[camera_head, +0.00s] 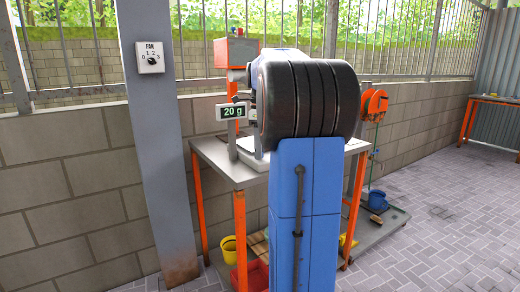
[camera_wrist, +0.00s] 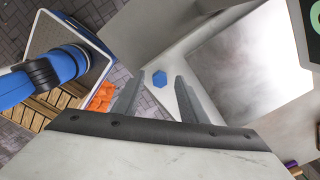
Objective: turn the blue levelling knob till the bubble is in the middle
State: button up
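The blue knob (camera_wrist: 159,78) is a small hexagon on the pale edge of the scale (camera_wrist: 175,98) in the wrist view. My gripper (camera_wrist: 160,75) is open, with one finger on each side of the knob in the picture. Gaps show on both sides, and I cannot tell how far above it the fingertips are. The scale's grey square pan (camera_wrist: 250,60) lies right of the knob. In the head view the white scale (camera_head: 250,160) is mostly hidden behind my arm, and its display (camera_head: 232,112) reads 20 g. I cannot make out the bubble.
The scale stands on an orange-legged table (camera_head: 215,155). A dark panel with a green curved mark (camera_wrist: 310,30) is close at the wrist view's upper right. A fan switch (camera_head: 150,57) is on the grey post.

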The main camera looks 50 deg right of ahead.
grip_shut()
jog(key=shift+n, duration=0.4)
jog(key=n, duration=1)
jog(key=shift+n, duration=0.4)
jog(key=n, duration=1.3)
jog(key=shift+n, duration=0.3)
